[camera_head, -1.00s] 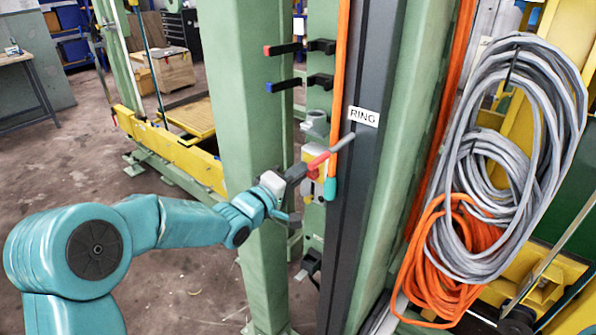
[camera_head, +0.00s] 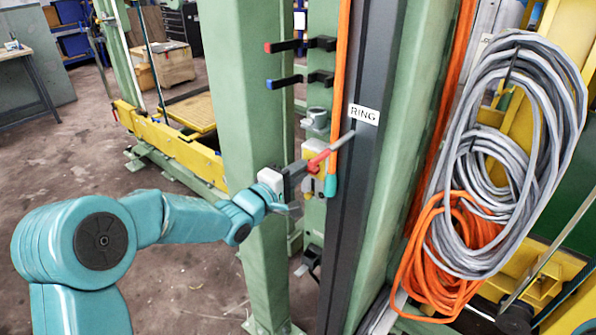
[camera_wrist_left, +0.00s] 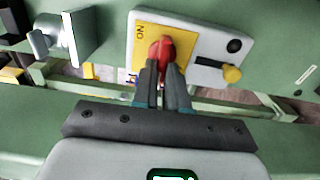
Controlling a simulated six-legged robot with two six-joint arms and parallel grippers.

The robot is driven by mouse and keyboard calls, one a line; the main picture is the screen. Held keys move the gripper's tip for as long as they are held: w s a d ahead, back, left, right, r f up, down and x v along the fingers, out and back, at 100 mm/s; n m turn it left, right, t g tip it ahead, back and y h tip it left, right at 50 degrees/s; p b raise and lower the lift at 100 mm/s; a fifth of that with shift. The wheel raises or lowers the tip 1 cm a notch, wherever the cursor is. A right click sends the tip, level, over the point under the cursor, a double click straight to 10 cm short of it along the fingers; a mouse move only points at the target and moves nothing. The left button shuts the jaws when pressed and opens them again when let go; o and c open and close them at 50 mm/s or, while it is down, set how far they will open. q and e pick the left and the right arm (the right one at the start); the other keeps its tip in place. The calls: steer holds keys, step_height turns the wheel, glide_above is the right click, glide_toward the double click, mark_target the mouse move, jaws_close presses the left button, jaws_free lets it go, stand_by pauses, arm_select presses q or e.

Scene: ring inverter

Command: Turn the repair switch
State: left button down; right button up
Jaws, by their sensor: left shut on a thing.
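The repair switch is a red knob (camera_wrist_left: 160,50) on a yellow plate marked "ON" (camera_wrist_left: 140,35), set in a pale grey box. In the left wrist view my left gripper (camera_wrist_left: 162,70) has its two fingers closed on the red knob from either side. In the head view the left gripper (camera_head: 300,172) reaches the yellow and grey switch box (camera_head: 312,158) on the green post, and its fingers partly hide the knob. A yellow knob (camera_wrist_left: 232,74) and a black button (camera_wrist_left: 235,46) sit beside it. My right gripper is not in view.
An orange hose (camera_head: 341,70) with a teal end hangs right beside the box, near a grey bar and the "RING" label (camera_head: 363,115). Red- and blue-tipped levers (camera_head: 300,80) stick out above. Coiled grey cable (camera_head: 490,150) hangs at right. Open floor lies left.

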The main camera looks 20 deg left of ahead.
arm_select(q)
steer(key=c, duration=1.2)
jaws_free()
steer(key=shift+o, duration=0.2)
steer(key=b+v, duration=0.2)
steer(key=v, duration=1.4)
steer(key=shift+s, duration=0.2)
